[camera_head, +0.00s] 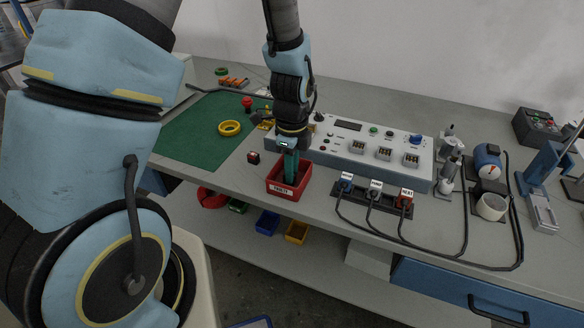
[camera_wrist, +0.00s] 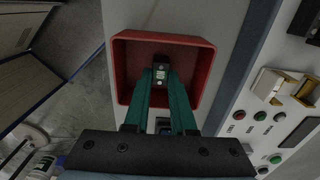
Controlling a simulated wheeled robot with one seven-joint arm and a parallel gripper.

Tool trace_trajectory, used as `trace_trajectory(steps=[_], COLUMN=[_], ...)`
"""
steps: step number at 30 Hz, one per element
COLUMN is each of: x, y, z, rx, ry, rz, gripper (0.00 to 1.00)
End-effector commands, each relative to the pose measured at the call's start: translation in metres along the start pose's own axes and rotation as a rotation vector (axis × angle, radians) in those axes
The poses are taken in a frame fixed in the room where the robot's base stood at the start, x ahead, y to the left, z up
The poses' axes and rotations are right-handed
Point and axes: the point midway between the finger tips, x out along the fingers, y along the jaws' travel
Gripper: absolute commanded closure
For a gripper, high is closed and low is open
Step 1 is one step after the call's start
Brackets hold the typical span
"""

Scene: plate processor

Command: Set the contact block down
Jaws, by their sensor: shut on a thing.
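My gripper (camera_head: 290,168) points down into a small red bin (camera_head: 288,191) with a white label on its front, standing at the table's front edge. In the wrist view my gripper's teal fingers (camera_wrist: 161,88) are shut on the contact block (camera_wrist: 161,73), a small dark block with a pale marked face. The block is inside the outline of the red bin (camera_wrist: 128,70), near the upper wall in that view. I cannot tell whether it touches the bin floor. In the head view the fingers and bin wall hide the block.
A small black-and-red block (camera_head: 253,157) lies left of the bin. The grey control panel (camera_head: 370,150) stands close behind and right. Cabled connectors (camera_head: 375,190) sit to the right. A green mat (camera_head: 200,130) with a yellow ring (camera_head: 229,128) lies left.

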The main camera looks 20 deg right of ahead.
Motion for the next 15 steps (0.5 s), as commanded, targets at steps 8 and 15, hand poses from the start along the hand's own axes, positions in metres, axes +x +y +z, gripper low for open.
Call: trace_trajectory(steps=[8, 15], x=[0.0012, 0.0036], y=[-0.0004, -0.0004], z=[0.0, 0.0], rx=[0.0, 0.001], ry=[0.0, 0.0], rz=[-0.001, -0.001], gripper=[1.0, 0.63])
